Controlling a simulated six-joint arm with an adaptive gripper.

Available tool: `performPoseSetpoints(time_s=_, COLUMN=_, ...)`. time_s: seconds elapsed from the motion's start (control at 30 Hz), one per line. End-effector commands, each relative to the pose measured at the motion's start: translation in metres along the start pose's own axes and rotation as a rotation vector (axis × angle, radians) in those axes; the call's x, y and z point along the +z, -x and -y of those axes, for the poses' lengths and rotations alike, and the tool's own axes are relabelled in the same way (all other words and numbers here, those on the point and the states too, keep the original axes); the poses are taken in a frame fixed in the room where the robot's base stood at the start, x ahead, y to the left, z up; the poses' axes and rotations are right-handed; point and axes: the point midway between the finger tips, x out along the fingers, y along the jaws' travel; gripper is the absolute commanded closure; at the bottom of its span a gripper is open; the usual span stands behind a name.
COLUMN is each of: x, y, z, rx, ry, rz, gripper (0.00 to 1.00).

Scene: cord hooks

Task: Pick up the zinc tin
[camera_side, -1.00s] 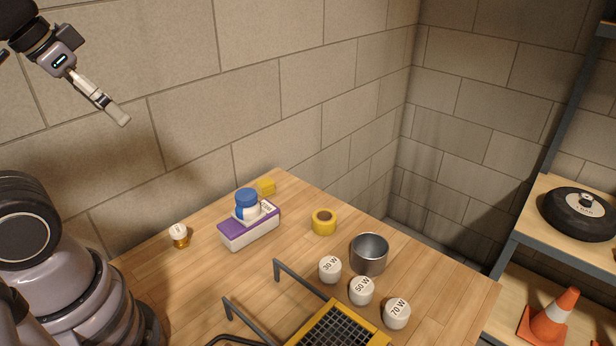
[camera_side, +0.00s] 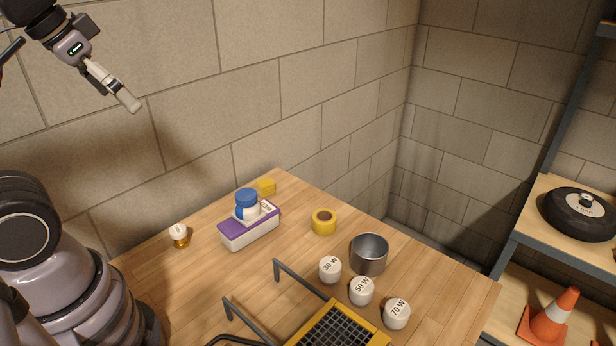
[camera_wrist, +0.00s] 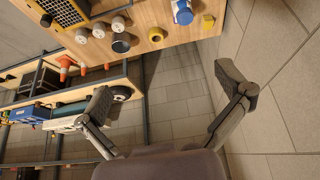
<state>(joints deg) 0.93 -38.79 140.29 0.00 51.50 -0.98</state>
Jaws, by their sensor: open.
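The zinc tin (camera_side: 369,262) is a grey metal cup, upright with its open top up, on the right part of the wooden bench. It also shows in the wrist view (camera_wrist: 121,43) near the top, small and seen at a slant. My gripper (camera_side: 130,103) is high at the upper left in the side view, well away from the tin and above the bench. In the wrist view its two fingers (camera_wrist: 165,90) are spread wide with nothing between them.
White pieces marked 30 W (camera_side: 330,269), 50 W (camera_side: 361,291) and 70 W (camera_side: 396,313) stand close in front of the tin. A yellow tape roll (camera_side: 324,222) is to its left. A purple-white box (camera_side: 249,232) bears a blue-capped jar (camera_side: 247,200). A wire frame is in front.

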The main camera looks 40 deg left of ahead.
Motion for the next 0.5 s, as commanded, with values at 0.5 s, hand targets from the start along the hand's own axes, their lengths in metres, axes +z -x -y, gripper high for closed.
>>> performPoseSetpoints(time_s=0.5, x=-0.187, y=-0.152, z=-0.088, rx=0.038, ry=0.004, rz=0.268, gripper=0.00)
